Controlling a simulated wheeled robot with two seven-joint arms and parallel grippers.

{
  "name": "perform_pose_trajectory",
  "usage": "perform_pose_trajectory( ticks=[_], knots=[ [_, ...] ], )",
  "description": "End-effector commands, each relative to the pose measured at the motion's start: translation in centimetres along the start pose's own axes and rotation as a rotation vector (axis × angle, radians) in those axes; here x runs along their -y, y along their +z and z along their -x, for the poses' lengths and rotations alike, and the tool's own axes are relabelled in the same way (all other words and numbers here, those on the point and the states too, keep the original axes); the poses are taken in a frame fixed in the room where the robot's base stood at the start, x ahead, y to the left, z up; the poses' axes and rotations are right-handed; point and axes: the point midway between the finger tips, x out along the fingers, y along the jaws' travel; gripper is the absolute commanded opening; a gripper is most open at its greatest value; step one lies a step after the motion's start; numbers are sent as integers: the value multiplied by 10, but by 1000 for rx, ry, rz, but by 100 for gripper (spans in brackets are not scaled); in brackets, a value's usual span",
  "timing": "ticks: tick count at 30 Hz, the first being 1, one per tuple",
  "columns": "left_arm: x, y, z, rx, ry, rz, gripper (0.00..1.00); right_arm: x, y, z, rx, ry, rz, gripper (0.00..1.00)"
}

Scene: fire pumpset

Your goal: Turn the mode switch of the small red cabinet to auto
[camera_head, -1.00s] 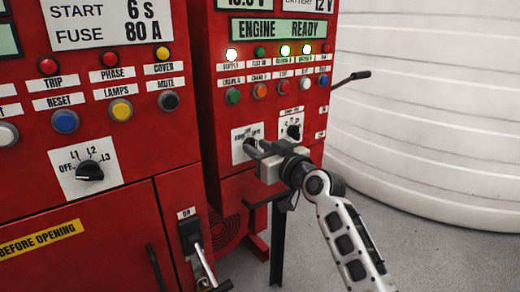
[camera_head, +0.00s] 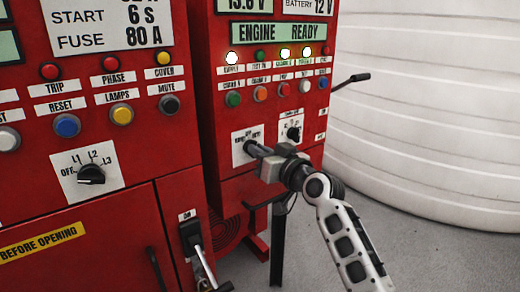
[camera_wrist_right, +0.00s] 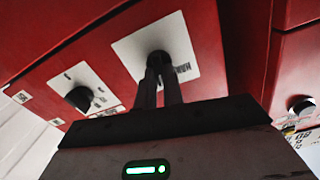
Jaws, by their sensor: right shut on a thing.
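The small red cabinet (camera_head: 265,110) stands right of a larger red cabinet. Its mode switch is a black knob (camera_head: 251,147) on a white plate (camera_head: 242,155) at the lower left of its front. My right gripper (camera_head: 258,150) reaches it from the right and is shut on the knob. In the right wrist view the two fingers (camera_wrist_right: 159,80) close around the black knob (camera_wrist_right: 158,59) on its white plate. The fingers hide most of the knob and part of the lettering, so I cannot read its setting. My left gripper is not in view.
A second black knob (camera_head: 293,134) sits just right of the mode switch, near my gripper. Lamps and coloured buttons (camera_head: 260,93) are above. A lever (camera_head: 350,79) sticks out at the cabinet's right side. A white ribbed tank (camera_head: 430,110) stands at right.

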Motion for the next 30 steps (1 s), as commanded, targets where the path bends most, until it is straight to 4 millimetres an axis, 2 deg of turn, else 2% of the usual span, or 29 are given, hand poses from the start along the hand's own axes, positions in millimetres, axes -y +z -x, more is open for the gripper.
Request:
perform_pose_trajectory(
  ticks=[15, 21, 30],
  knots=[
    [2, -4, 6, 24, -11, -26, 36, -1, 1, 0, 4, 1, -426, 0],
    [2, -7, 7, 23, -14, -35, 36, -2, 2, 0, 5, 1, -533, 0],
    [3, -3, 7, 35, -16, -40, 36, -2, 3, 0, 5, 1, -605, 0]
  ],
)
